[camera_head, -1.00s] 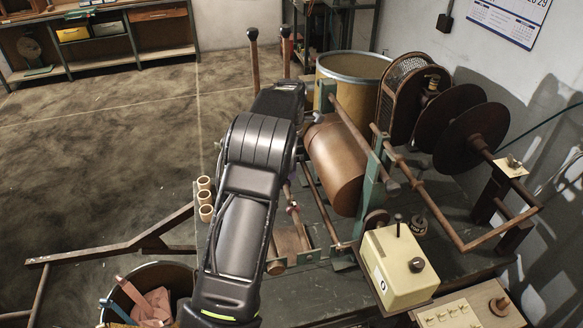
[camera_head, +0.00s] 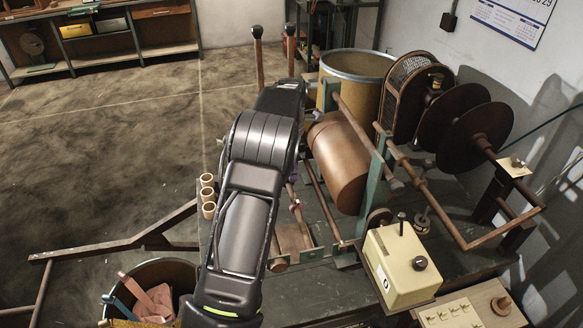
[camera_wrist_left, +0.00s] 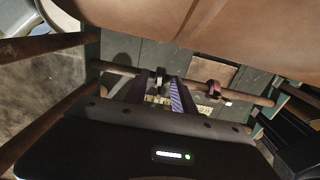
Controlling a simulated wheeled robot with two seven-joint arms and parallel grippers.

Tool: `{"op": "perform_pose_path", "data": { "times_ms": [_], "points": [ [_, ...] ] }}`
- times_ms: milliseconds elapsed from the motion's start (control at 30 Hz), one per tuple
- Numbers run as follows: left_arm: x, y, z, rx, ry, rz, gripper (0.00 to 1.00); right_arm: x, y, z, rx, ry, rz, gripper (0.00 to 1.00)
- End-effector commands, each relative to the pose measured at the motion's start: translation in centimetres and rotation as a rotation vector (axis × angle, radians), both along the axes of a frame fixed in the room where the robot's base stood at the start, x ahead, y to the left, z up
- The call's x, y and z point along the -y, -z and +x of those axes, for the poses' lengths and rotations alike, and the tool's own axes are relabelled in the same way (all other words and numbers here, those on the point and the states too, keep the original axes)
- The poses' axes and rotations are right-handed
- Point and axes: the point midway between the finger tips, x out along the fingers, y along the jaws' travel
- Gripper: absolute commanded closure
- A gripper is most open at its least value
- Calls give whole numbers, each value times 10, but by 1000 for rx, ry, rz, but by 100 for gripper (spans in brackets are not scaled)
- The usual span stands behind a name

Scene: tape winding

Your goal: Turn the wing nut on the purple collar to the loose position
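In the left wrist view, a dark, purplish collar (camera_wrist_left: 160,77) sits on a horizontal brown rod, between the tips of my left gripper (camera_wrist_left: 160,93). The two dark fingers are apart, with floor showing between them; one inner face looks purple and striped. I cannot tell a wing nut there or whether the fingers touch anything. A pinkish-red collar (camera_wrist_left: 214,90) with a pale end sits on the rod to the right; it also shows in the head view (camera_head: 295,205). My right gripper is not seen.
A large copper-brown roll (camera_head: 338,163) lies close beside my arm and fills the top of the wrist view. A cream control box (camera_head: 401,268), dark discs (camera_head: 474,138) and a drum (camera_head: 355,66) stand around the machine. Small tan rings (camera_head: 208,195) stand left of my arm.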

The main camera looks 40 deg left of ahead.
Motion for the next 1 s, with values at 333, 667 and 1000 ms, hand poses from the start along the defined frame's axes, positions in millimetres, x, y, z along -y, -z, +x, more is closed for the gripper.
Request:
{"op": "perform_pose_path", "data": {
  "times_ms": [333,667,1000],
  "points": [
    [2,-9,3,7,3,-1,69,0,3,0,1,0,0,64],
    [0,-60,2,6,1,1,69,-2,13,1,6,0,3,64],
    [1,-79,1,1,0,0,69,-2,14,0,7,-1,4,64]
  ]
}}
